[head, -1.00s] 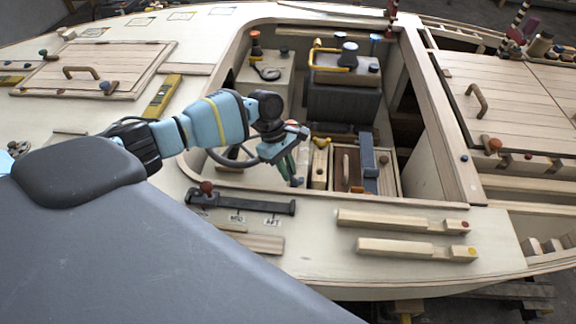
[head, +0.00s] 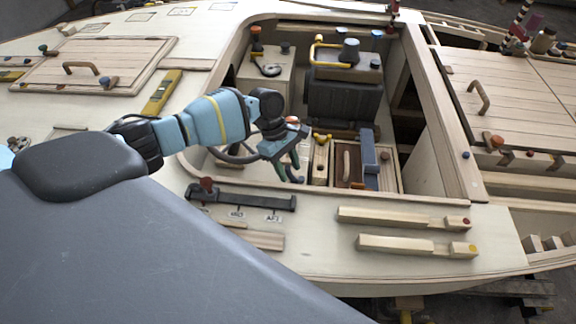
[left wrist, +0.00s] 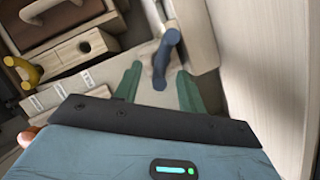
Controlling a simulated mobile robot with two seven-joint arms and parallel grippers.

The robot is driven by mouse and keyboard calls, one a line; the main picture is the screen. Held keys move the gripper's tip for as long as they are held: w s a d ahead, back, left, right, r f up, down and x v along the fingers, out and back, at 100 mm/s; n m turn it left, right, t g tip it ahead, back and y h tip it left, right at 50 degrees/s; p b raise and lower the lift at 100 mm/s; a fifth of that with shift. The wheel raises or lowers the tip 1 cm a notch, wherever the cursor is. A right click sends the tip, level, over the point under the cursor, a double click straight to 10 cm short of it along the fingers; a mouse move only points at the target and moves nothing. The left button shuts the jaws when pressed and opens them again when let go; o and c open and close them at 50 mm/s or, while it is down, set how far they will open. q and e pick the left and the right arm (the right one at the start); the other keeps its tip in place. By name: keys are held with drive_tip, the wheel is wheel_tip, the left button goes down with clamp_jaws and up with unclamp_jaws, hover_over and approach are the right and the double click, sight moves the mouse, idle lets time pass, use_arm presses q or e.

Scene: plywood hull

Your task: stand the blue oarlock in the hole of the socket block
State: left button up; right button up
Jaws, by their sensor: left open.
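The blue oarlock (left wrist: 166,50) shows in the left wrist view as a dark blue piece with a rounded end, between and just past my left gripper's green fingers. My left gripper (left wrist: 158,82) is open, one finger on each side of it; I cannot tell whether they touch it. In the head view my left gripper (head: 288,170) points down into the cockpit and partly hides the oarlock (head: 296,179). A pale wooden block with a dark hole, seemingly the socket block (head: 320,168), stands just right of the gripper; it also shows in the left wrist view (left wrist: 66,55). My right gripper is out of view.
A yellow piece (head: 321,138) is at the far end of the pale block. A brown tray with a handle (head: 347,166) and a blue-grey bar (head: 369,155) lie further right. The steering wheel (head: 232,154) is behind my left arm. Cockpit walls surround the area.

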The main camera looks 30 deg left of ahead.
use_arm(q)
drive_tip(key=v, duration=0.7)
drive_tip(key=shift+a+r+p, duration=0.2)
drive_tip(key=shift+r+p, duration=0.2)
idle(0.3)
drive_tip(key=shift+w, duration=0.1)
